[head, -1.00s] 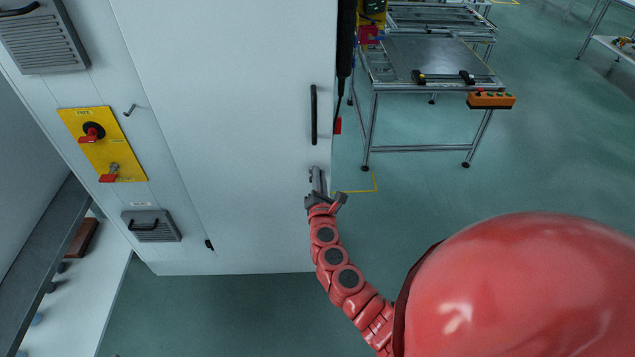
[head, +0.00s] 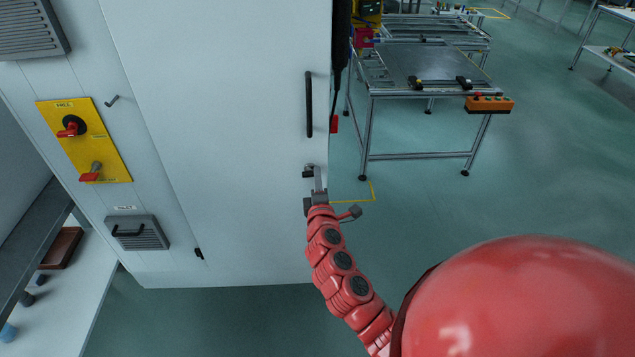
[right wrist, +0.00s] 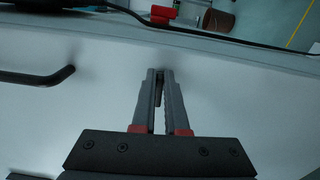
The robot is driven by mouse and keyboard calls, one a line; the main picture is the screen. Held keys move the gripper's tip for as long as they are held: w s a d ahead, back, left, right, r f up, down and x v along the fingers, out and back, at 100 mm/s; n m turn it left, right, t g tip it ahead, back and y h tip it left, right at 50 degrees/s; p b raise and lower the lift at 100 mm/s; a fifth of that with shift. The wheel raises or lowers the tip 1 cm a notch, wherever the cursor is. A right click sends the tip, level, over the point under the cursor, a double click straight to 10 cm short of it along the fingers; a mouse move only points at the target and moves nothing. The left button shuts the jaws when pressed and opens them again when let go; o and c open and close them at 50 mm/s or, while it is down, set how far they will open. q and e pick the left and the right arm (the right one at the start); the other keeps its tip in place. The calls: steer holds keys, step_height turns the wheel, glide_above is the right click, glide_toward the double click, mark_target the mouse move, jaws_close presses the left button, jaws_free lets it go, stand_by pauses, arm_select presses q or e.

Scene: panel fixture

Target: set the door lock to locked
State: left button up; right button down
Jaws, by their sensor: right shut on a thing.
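The white cabinet door (head: 230,120) has a small dark door lock (head: 308,173) near its right edge, below a black vertical handle (head: 309,105). My right gripper (head: 316,177) reaches up from below and is at the lock. In the right wrist view its fingers (right wrist: 159,85) are nearly together, shut on a thin dark piece (right wrist: 158,92), the lock's turning part. The fingers hide much of the lock, so I cannot tell which way it points. My left gripper is not in view.
A yellow panel (head: 83,140) with red switches is on the cabinet at left. The black handle's end (right wrist: 62,75) is beside my gripper in the right wrist view. A metal-frame table (head: 420,70) with an orange control box (head: 489,104) stands behind at right.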

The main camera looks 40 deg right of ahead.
steer(key=shift+f+m, duration=0.1)
steer(key=shift+m, duration=0.5)
steer(key=c, duration=0.9)
jaws_free()
steer(key=shift+c, duration=0.2)
steer(key=shift+s+b, duration=0.1)
steer(key=shift+b, duration=0.2)
steer(key=p+v, duration=0.2)
steer(key=v, duration=1.5)
steer(key=shift+a+f, duration=0.1)
steer(key=shift+a, duration=0.1)
